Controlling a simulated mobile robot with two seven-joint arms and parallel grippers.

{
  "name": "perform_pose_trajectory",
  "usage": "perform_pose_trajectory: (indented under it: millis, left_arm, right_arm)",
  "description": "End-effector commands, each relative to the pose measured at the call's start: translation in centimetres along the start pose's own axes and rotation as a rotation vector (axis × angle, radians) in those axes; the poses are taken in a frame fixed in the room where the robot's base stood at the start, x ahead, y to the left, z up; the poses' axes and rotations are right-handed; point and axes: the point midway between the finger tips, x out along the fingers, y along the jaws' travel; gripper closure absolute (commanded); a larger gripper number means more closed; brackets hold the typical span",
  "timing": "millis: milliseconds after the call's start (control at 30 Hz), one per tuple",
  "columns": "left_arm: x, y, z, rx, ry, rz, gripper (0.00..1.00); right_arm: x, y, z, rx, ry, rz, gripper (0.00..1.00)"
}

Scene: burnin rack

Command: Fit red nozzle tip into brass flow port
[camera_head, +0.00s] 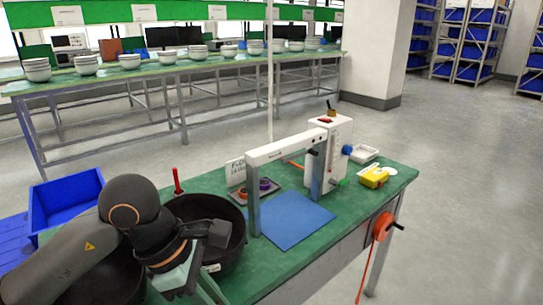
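A small brass fitting (332,112), which looks like the flow port, stands on top of the white bench device (330,150); a dark pin seems to rise from it. A thin upright red piece (177,181) shows behind the black bowl (222,212); I cannot tell whether it is the nozzle tip. My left arm comes in from the lower left, and its gripper end (205,255) is in front of the black bowl, well away from the brass fitting. Its fingertips are not clear, so I cannot see whether it holds anything. My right gripper is out of view.
An orange reel (382,226) hangs at the right edge. A blue bin (66,200) stands left.

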Motion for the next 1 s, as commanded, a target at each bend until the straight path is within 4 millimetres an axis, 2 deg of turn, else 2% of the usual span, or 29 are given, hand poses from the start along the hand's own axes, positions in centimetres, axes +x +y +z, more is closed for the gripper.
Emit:
perform_pose_trajectory:
  millis: [533,800,1000]
  left_arm:
    - [1.8,2.0,-4.6,0.775,0.005,-0.324,1.00]
    - [1.6,3.1,-7.5,1.168,0.006,-0.486,1.00]
    - [1.1,3.7,-9.3,1.393,0.007,-0.580,1.00]
  right_arm:
    - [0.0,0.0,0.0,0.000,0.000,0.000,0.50]
    - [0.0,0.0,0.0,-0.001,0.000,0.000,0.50]
    - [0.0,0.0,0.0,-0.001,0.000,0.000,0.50]
